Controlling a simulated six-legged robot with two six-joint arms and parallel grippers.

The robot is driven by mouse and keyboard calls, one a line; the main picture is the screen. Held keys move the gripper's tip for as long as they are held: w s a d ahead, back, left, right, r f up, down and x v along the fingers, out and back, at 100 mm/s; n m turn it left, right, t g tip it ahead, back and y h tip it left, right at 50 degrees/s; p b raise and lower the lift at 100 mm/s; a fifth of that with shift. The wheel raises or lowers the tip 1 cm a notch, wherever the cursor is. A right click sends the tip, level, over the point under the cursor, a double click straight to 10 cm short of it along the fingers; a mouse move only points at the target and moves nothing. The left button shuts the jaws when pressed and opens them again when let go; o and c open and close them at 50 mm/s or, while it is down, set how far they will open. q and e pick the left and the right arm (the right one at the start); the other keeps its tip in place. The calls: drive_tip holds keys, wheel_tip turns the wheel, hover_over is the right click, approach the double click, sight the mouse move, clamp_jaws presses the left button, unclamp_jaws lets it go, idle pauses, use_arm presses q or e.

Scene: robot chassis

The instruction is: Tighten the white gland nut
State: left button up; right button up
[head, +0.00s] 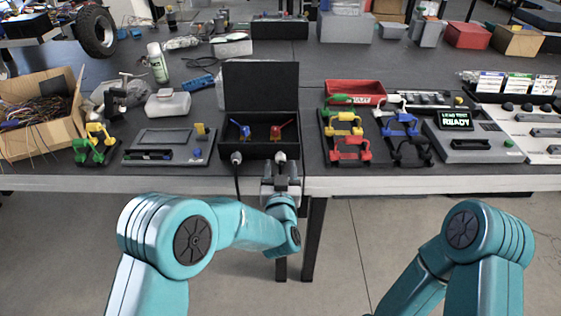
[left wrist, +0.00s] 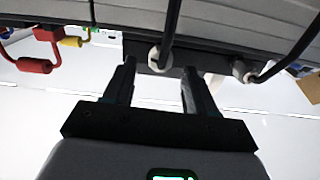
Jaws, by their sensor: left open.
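A black box (head: 232,150) with its lid raised stands at the bench's front edge. Two pale cable glands stick out of its front wall. The white gland nut (head: 280,157) on the right is directly in front of my left gripper (head: 280,183). In the left wrist view, this nut (left wrist: 160,58) lies between and beyond the open fingers of my left gripper (left wrist: 158,80), with a black cable running from it. I see no contact. The other gland nut (head: 236,158) also shows at the right of the left wrist view (left wrist: 243,72). My right gripper is out of view.
Red (head: 351,149) and yellow (head: 343,124) handled pieces stand right of the box. A grey panel (head: 168,145) is on its left. The other gland's black cable (head: 237,190) hangs over the bench edge. The floor in front of the bench is clear.

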sight(280, 158)
use_arm(q)
drive_tip(key=shift+w, duration=1.35)
clamp_jaws()
